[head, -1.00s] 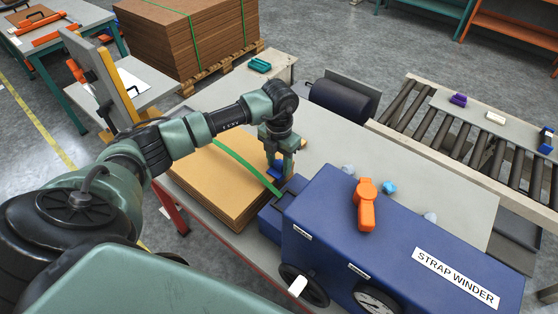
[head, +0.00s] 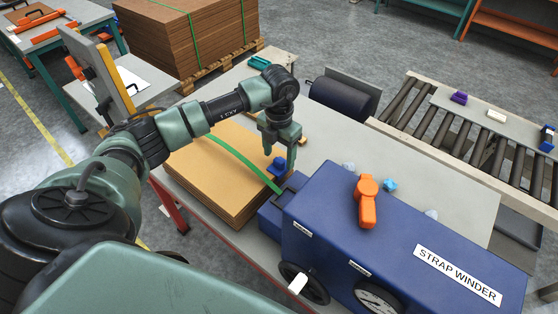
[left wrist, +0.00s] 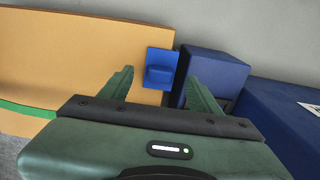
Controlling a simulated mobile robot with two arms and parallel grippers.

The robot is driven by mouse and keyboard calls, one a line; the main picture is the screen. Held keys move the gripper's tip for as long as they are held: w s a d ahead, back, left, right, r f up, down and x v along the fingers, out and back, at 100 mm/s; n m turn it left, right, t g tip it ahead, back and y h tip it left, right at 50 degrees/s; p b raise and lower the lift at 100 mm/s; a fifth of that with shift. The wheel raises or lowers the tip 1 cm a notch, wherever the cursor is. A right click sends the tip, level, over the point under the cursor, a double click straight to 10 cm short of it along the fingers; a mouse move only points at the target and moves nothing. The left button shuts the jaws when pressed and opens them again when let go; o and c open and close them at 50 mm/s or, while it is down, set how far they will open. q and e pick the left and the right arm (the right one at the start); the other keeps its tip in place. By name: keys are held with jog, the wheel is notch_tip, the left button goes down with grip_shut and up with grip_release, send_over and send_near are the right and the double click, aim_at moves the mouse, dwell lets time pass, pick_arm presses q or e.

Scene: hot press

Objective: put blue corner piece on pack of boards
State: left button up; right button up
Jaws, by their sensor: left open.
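The pack of boards (head: 222,170) is a tan stack lying on the table, also seen in the left wrist view (left wrist: 70,55). The blue corner piece (head: 279,169) sits at the pack's right corner, beside the strap winder. In the left wrist view the blue corner piece (left wrist: 160,73) appears as a flat plate with a raised block, at the pack's edge. My left gripper (head: 279,157) is open above it. In the left wrist view its two fingers (left wrist: 158,78) stand apart on either side of the piece, without visible contact. My right gripper is out of view.
A green strap (head: 232,151) crosses the pack toward the blue strap winder (head: 400,235), close beside the gripper. An orange tool (head: 367,203) lies on the winder. The table (head: 345,145) behind is mostly clear. A roller conveyor (head: 440,130) stands at right.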

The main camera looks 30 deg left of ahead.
aim_at(279, 160)
pick_arm(q)
notch_tip(279, 160, up, 10)
jog(key=b, duration=0.2)
jog(key=shift+f, duration=0.25)
